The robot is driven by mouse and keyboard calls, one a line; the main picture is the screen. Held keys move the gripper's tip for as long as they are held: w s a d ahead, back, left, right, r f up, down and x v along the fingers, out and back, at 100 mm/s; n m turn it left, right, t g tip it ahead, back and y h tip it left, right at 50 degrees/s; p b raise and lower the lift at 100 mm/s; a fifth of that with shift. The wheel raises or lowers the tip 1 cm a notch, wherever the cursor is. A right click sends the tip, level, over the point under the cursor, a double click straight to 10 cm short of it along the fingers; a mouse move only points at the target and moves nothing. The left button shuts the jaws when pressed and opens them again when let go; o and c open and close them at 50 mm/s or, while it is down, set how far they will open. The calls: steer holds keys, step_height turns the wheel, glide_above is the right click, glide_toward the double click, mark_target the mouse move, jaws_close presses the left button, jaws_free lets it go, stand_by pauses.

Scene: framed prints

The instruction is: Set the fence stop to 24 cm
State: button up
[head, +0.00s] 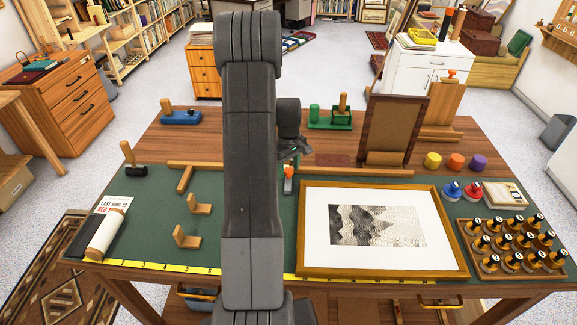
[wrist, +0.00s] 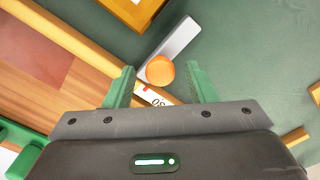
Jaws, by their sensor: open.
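The fence stop has an orange knob (wrist: 160,70) on a grey bar (wrist: 180,40); in the head view its orange part (head: 289,171) shows at the wooden fence (head: 340,171), just right of my arm. The fence also crosses the wrist view (wrist: 62,38). A small white scale window (wrist: 155,97) with a red mark and dark digits lies beside the knob; the digits are partly hidden and I cannot read them surely. My gripper (wrist: 160,68) is open, its green fingers on either side of the knob with gaps. In the head view my gripper (head: 296,152) is just behind the stop.
A framed mountain print (head: 375,228) lies right on the green mat. An upright brown frame (head: 393,128) stands behind the fence. Wooden brackets (head: 190,237), a mallet (head: 132,162) and a rolled sheet (head: 104,235) lie left. A yellow tape (head: 150,266) runs along the front edge.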

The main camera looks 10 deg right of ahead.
steer(key=shift+f, duration=0.1)
jaws_close()
steer(key=w+a, duration=0.1)
steer(key=a, duration=0.2)
steer(key=a+b, duration=0.1)
steer(key=a, duration=0.2)
steer(key=w+a+b, duration=0.1)
steer(key=a, duration=0.2)
steer(key=shift+w, duration=0.3)
steer(key=shift+c, duration=1.5)
jaws_free()
steer(key=o, duration=0.3)
steer(key=shift+a, duration=0.2)
steer(key=shift+d, duration=0.1)
